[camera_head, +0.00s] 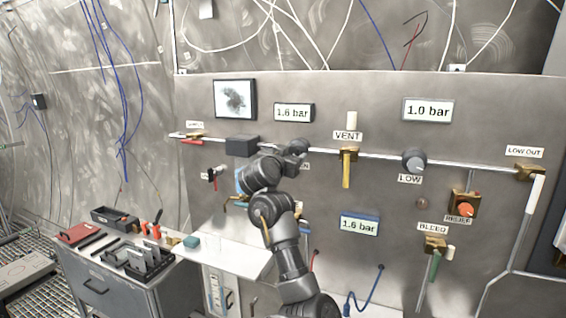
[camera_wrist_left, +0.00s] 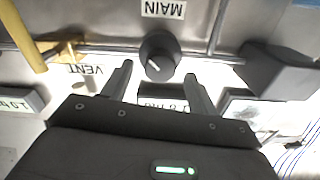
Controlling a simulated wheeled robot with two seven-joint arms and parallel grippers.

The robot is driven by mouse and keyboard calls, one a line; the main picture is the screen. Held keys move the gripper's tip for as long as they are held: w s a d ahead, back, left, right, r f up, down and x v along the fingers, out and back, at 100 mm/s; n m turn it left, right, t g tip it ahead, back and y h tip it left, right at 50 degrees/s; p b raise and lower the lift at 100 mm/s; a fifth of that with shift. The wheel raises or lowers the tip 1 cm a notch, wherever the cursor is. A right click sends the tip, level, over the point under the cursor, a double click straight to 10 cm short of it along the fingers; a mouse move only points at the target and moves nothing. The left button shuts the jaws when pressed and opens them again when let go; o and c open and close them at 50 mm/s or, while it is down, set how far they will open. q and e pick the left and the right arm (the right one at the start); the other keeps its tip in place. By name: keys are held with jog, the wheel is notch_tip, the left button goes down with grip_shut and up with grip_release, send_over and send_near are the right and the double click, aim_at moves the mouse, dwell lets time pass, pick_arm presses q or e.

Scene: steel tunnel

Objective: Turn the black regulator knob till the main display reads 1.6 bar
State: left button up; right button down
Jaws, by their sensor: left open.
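The black regulator knob (camera_wrist_left: 160,54) shows in the left wrist view, round with a pale pointer line, beside an upside-down MAIN label (camera_wrist_left: 163,8). My left gripper (camera_wrist_left: 159,82) is open, its fingertips on either side just short of the knob, with a gap between them. In the head view my left gripper (camera_head: 293,152) is at the panel below the main display and largely hides the knob. The main display (camera_head: 293,112) reads 1.6 bar. It also shows partly, upside down, behind the fingers in the wrist view (camera_wrist_left: 165,103). My right gripper is not in view.
The VENT valve with a yellow handle (camera_head: 346,168) is just right of my gripper. A dark box (camera_head: 241,146) is to its left. Farther right are the LOW knob (camera_head: 414,161) and a 1.0 bar display (camera_head: 428,110). A tool cart (camera_head: 95,283) stands lower left.

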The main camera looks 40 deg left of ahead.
pick_arm(q)
jog(key=b+v, duration=0.2)
jog(key=v, duration=0.7)
jog(key=shift+s, duration=0.15)
